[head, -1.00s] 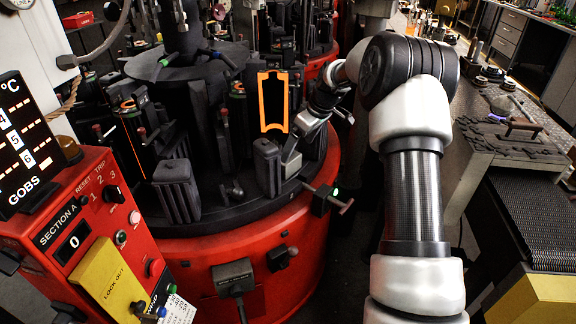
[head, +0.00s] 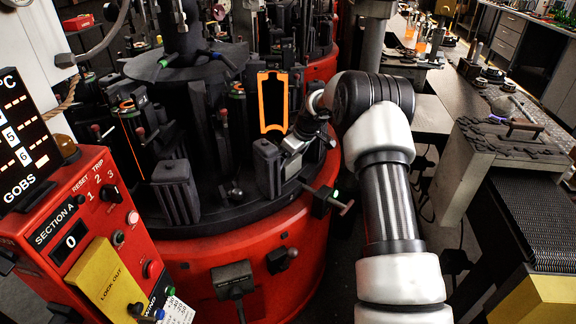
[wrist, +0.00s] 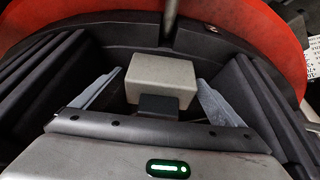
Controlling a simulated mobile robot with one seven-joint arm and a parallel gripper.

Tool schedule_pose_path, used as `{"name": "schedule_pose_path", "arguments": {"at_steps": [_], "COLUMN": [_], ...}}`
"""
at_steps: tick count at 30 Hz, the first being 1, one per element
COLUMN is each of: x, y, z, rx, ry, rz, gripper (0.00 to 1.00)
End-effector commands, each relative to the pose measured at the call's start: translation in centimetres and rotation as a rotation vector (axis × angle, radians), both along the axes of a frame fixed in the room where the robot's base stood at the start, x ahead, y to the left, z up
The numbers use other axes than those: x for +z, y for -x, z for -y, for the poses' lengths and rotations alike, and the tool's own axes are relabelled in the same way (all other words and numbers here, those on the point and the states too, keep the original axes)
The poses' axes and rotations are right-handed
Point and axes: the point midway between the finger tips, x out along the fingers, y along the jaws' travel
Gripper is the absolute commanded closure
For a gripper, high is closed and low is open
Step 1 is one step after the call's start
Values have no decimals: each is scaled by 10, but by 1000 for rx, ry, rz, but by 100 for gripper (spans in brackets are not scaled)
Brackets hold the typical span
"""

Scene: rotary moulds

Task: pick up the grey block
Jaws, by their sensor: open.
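The grey block (wrist: 160,80) shows in the middle of the wrist view, a pale box with a flat top. A small dark block-shaped part stands in front of its lower face. My gripper (wrist: 158,98) is open, with one pale finger left of the block and one right of it. The gap between the fingers is wider than the block, and I see no contact. In the head view my gripper (head: 291,165) is low at the right edge of the round machine, beside the dark mould parts. I cannot make out the grey block there.
Dark mould halves (wrist: 265,100) stand close on both sides of my fingers. The red machine rim (head: 255,240) curves below. An orange-edged mould (head: 273,105) stands upright behind my gripper. A red control panel (head: 85,230) is at left, and a workbench (head: 500,150) at right.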

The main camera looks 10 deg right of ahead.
Motion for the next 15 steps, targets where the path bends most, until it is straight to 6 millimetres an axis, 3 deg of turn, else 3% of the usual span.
{"name": "schedule_pose_path", "arguments": {"at_steps": [2,13,15], "x": [0,0,3], "y": [0,0,-1], "z": [0,0,0], "rx": [0,0,-1], "ry": [0,1,-1], "rz": [0,-1,3], "gripper": [13,75,78]}}
